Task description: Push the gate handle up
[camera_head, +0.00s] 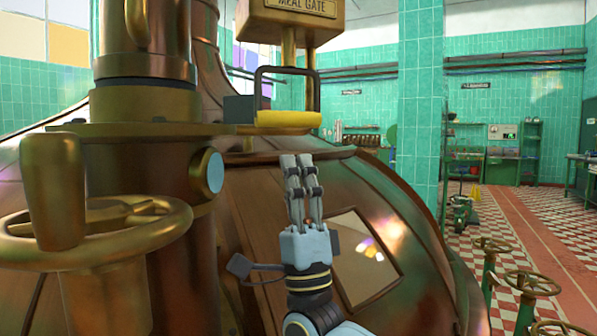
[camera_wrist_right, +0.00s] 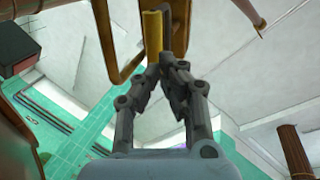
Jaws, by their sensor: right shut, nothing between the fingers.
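The gate handle (camera_head: 290,119) is a yellow bar on a dark looped frame, below a brass box labelled MEAL GATE (camera_head: 292,15). My right gripper (camera_head: 296,160) points up, shut and empty, with its fingertips a short way below the yellow bar in the head view. In the right wrist view the yellow handle (camera_wrist_right: 152,34) lies just beyond the closed fingertips (camera_wrist_right: 163,68). I cannot tell whether they touch it. My left gripper is not in view.
A large copper kettle (camera_head: 230,215) fills the area behind my right arm, with a glazed hatch (camera_head: 360,258) beside it. A brass handwheel (camera_head: 110,240) stands close at the left. A brass ledge (camera_head: 150,130) lies left of the handle.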

